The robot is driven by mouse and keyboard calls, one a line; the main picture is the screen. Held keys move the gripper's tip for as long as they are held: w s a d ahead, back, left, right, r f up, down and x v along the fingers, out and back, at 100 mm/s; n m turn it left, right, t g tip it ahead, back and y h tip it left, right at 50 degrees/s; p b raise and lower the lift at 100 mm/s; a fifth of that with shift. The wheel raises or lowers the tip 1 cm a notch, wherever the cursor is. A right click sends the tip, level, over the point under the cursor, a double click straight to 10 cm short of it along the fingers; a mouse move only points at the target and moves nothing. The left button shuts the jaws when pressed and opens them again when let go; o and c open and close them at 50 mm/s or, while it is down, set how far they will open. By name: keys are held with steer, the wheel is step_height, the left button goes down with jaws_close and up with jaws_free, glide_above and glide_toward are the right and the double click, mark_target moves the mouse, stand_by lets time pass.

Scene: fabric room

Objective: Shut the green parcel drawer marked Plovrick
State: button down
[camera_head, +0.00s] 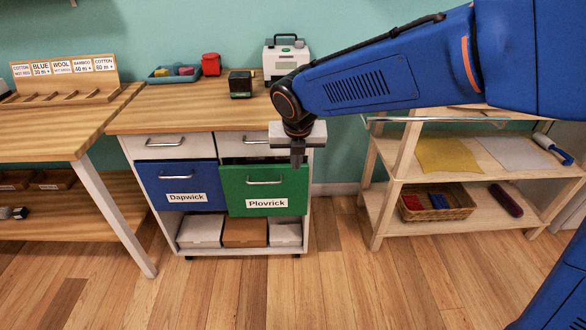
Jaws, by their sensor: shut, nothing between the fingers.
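The green drawer marked Plovrick (263,188) is in the right half of the white cabinet, below a white drawer. Its front stands out from the cabinet, with a dark gap showing above its top edge, so it is partly open. It has a silver bar handle (264,181) and a white label. My gripper (297,162) points down near the drawer's upper right corner. Its fingers are shut and empty. It overlaps the drawer's top edge in the picture; I cannot tell whether it touches it. My gripper partly hides the white drawer above.
The blue drawer marked Dapwick (181,186) is to the left. Boxes (245,234) sit on the shelf below. The wooden cabinet top (195,112) holds a tray, a red object and a machine. A wooden shelf rack (391,190) stands at right. Floor in front is clear.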

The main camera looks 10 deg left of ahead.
mark_target(297, 172)
steer(key=x, duration=0.3)
steer(key=w+x, duration=0.1)
steer(key=x, duration=0.3)
steer(key=w+r+x, duration=0.1)
steer(key=x, duration=0.3)
steer(key=shift+w+f, duration=0.1)
steer(key=shift+w, duration=0.1)
steer(key=shift+w+a, duration=0.15)
steer(key=shift+w, duration=0.55)
steer(key=w, duration=0.3)
steer(key=shift+w+a, duration=0.25)
steer(key=shift+a, duration=0.15)
steer(key=shift+w+a, duration=0.1)
steer(key=shift+w, duration=0.35)
